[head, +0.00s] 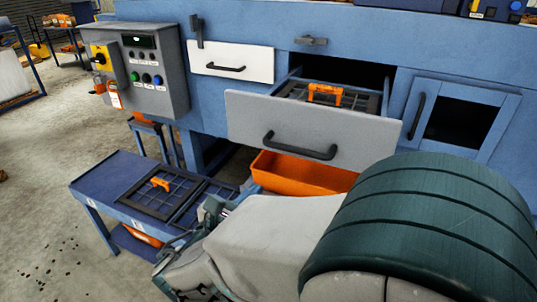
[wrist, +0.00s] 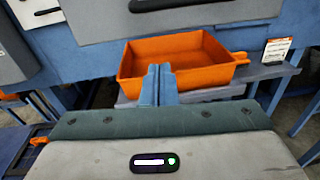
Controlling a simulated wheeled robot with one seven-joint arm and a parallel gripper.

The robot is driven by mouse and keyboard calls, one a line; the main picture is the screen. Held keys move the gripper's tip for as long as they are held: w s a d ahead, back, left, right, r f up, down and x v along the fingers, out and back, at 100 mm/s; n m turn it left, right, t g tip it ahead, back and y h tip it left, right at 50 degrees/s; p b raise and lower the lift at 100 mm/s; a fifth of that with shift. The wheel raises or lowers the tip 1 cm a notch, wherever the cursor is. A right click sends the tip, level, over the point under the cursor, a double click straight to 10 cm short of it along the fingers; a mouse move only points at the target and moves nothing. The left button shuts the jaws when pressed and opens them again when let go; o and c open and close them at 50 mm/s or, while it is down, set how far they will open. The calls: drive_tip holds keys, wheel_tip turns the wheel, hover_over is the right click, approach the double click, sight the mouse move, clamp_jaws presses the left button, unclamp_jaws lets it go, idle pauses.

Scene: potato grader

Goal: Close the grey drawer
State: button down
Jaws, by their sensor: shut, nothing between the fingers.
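The grey drawer (head: 280,125) is pulled out of the blue machine, with a black bar handle (head: 298,146) on its front. Inside it lies a dark grid screen with an orange handle (head: 325,93). In the wrist view the lower part of the grey drawer's front (wrist: 205,14) shows at the top, with part of its handle. My gripper (wrist: 159,70) is shut and empty, its blue fingers together below the drawer front. It also shows in the head view (head: 250,190), partly hidden by my arm, lower left of the drawer handle and apart from it.
An orange bin (head: 300,172) sits under the drawer; in the wrist view it (wrist: 200,48) lies behind my fingers. A white drawer (head: 232,65) is shut at upper left. A control box (head: 147,80) and a low blue table (head: 115,172) with grid screens stand left.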

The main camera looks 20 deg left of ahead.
sight(271, 150)
drive_tip(key=shift+n+t+y, duration=0.4)
drive_tip(key=shift+n+y, duration=0.4)
drive_tip(key=w+p, duration=0.1)
drive_tip(key=w, duration=0.3)
drive_tip(key=w+a+p, duration=0.1)
drive_tip(key=w, duration=0.3)
drive_tip(key=w+p, duration=0.1)
drive_tip(key=w, duration=0.3)
drive_tip(key=shift+w+a+r+p, duration=0.15)
drive_tip(key=shift+w+a+p, duration=0.05)
drive_tip(key=shift+w+p, duration=0.15)
